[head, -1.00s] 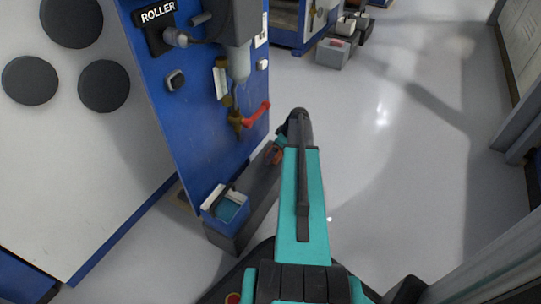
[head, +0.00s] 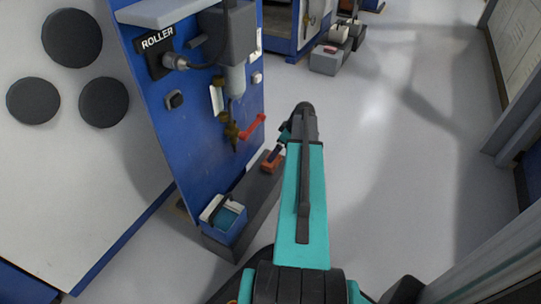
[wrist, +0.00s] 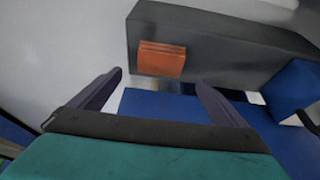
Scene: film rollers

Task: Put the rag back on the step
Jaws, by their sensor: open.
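A folded orange rag (head: 271,161) lies on the far end of the low dark grey step (head: 262,190) beside the blue machine panel. In the wrist view the rag (wrist: 162,59) rests on the grey step (wrist: 225,42), near one end of it. My gripper (wrist: 158,80) is open and empty, its two dark fingers spread. The rag shows just past the fingertips, apart from them in the picture. In the head view my gripper (head: 279,148) is partly hidden by my arm, close to the rag.
A blue box with white edges (head: 223,216) sits on the step's near end. A red-handled valve (head: 252,127) sticks out from the blue panel (head: 190,130) above the step. Grey boxes (head: 331,52) stand farther back. The floor (head: 390,170) to the right is clear.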

